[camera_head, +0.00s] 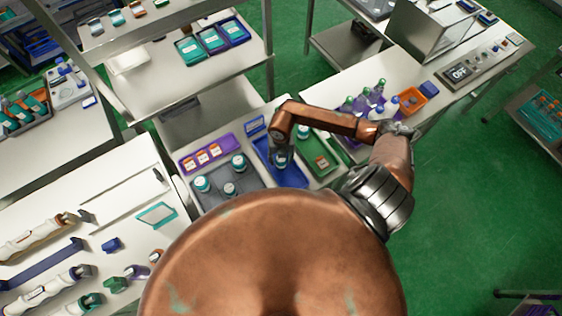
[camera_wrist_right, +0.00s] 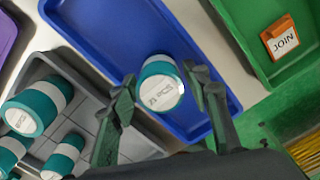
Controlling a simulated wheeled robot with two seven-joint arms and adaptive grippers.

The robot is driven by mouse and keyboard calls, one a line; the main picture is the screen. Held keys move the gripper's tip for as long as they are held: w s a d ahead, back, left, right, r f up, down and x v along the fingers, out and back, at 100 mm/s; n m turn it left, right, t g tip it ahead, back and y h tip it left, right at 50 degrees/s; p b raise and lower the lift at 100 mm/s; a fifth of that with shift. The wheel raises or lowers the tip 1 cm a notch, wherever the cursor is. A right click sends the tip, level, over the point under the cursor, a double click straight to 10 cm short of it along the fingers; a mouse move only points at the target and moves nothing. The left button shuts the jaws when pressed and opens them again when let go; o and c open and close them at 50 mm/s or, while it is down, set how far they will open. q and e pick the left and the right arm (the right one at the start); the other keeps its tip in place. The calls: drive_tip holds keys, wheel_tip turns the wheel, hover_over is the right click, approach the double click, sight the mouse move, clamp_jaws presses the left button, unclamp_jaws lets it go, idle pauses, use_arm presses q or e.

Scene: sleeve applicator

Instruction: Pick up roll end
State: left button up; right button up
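A teal roll with a white band and a white, printed end (camera_wrist_right: 158,88) is in the blue tray (camera_wrist_right: 95,25). My right gripper (camera_wrist_right: 163,92) is open, with one dark finger on each side of this roll. Narrow gaps seem to show between fingers and roll, so it does not look clamped. In the head view my right gripper (camera_head: 282,155) is over the blue tray (camera_head: 293,177), largely hiding the roll. My left gripper is in neither view.
A grey divided tray (camera_wrist_right: 107,128) with several similar teal rolls (camera_wrist_right: 30,112) lies left of the blue tray. A green tray (camera_wrist_right: 250,47) with an orange labelled box (camera_wrist_right: 281,37) lies right. A purple tray (camera_head: 187,168) with small boxes is farther left.

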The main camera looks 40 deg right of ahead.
drive_tip(key=c, duration=0.9)
drive_tip(key=shift+o, duration=0.2)
drive_tip(key=shift+r, duration=0.15)
